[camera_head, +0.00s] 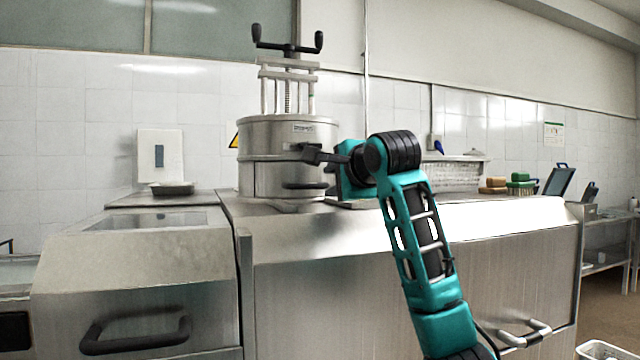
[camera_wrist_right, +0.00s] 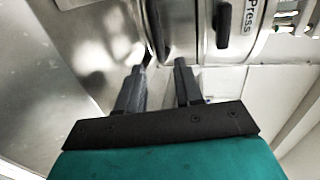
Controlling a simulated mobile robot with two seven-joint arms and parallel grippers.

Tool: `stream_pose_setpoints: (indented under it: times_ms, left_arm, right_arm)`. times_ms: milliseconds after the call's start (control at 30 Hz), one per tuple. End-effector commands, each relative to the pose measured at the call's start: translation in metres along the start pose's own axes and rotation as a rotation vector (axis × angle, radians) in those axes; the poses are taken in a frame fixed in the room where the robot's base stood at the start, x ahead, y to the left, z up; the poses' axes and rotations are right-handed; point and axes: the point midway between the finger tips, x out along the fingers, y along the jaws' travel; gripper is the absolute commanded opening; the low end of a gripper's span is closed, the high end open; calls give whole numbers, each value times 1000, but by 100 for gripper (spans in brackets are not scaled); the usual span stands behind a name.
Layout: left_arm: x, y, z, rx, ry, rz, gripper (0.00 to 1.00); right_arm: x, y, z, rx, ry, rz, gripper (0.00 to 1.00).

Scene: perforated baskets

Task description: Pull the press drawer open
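The press (camera_head: 268,135) is a round metal drum on the steel counter, with a screw and a black crossbar on top. A dark handle (camera_head: 305,185) sits low on its front, and another dark part shows higher up, beside my gripper. My right gripper (camera_head: 314,154) is at the front right of the press. In the right wrist view my right gripper (camera_wrist_right: 163,63) has its fingers apart, pointing at the press (camera_wrist_right: 182,20). A black handle (camera_wrist_right: 223,25) by the "Press" label lies right of the fingers. I cannot tell whether the fingers touch the press. My left gripper is not in view.
The steel counter (camera_head: 410,222) carries a perforated basket (camera_head: 455,176) behind my arm. Brushes or blocks (camera_head: 520,180) stand farther right. A steel unit with a dark handle (camera_head: 135,335) is at the left. A tiled wall is behind.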

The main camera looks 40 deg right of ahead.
Motion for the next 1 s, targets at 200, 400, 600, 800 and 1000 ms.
stream_pose_setpoints:
  times_ms: [200, 400, 600, 800, 1000]
  left_arm:
    - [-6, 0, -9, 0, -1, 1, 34]
    - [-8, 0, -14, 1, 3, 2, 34]
    - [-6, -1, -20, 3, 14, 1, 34]
    - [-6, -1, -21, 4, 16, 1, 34]
    - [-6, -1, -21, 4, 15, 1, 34]
  right_arm:
    - [44, -2, 0, 0, 1, 4, 35]
    - [66, -2, 0, 0, 0, 1, 35]
    - [74, -1, 0, -1, 0, -1, 35]
    - [74, 0, 0, -1, 0, -2, 35]
    - [74, 0, 0, -1, 0, -1, 19]
